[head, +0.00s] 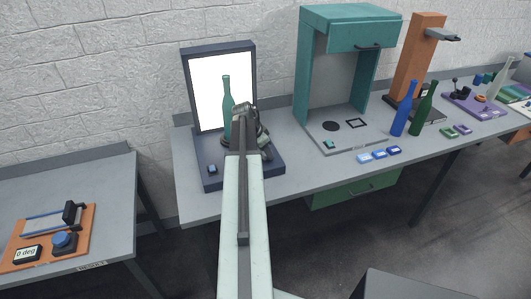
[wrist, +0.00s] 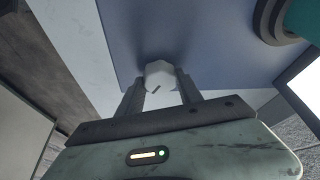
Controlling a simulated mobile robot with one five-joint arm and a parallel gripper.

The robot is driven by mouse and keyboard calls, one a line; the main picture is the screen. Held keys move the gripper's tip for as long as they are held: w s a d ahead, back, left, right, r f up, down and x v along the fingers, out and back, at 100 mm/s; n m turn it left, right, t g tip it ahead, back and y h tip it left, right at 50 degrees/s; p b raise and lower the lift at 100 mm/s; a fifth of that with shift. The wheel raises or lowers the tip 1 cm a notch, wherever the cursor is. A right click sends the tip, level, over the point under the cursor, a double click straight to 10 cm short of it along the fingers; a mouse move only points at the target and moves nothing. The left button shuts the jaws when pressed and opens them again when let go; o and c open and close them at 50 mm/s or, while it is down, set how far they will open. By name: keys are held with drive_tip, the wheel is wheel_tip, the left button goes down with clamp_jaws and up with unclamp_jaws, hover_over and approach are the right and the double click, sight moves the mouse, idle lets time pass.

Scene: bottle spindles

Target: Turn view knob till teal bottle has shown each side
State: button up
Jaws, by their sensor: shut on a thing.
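The teal bottle (head: 227,104) stands upright on a dark base in front of the white lit panel; my arm hides part of its lower right. The wrist view shows a teal part at the top right corner, above a dark round ring (wrist: 268,20). The view knob (wrist: 160,73) is pale and faceted with a short dark mark on its face. My gripper (wrist: 160,90) is shut on the knob, one finger on each side. In the head view my gripper (head: 264,145) is at the right of the dark blue stand; the knob is hidden there.
A teal cabinet frame (head: 308,70) stands to the right, with a blue bottle (head: 404,110) and a green bottle (head: 423,112) beyond. A separate left table (head: 95,180) holds an orange board (head: 75,250).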

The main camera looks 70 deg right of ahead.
drive_tip(key=shift+s+a+n, duration=0.1)
drive_tip(key=shift+n, duration=0.2)
drive_tip(key=shift+s+n+t+h, duration=0.15)
drive_tip(key=shift+n+t, duration=0.35)
drive_tip(key=shift+n, duration=0.75)
drive_tip(key=shift+n+t+h, duration=0.15)
drive_tip(key=shift+n+t, duration=0.35)
drive_tip(key=shift+n, duration=0.75)
drive_tip(key=o, duration=1.4)
drive_tip(key=shift+c, duration=0.2)
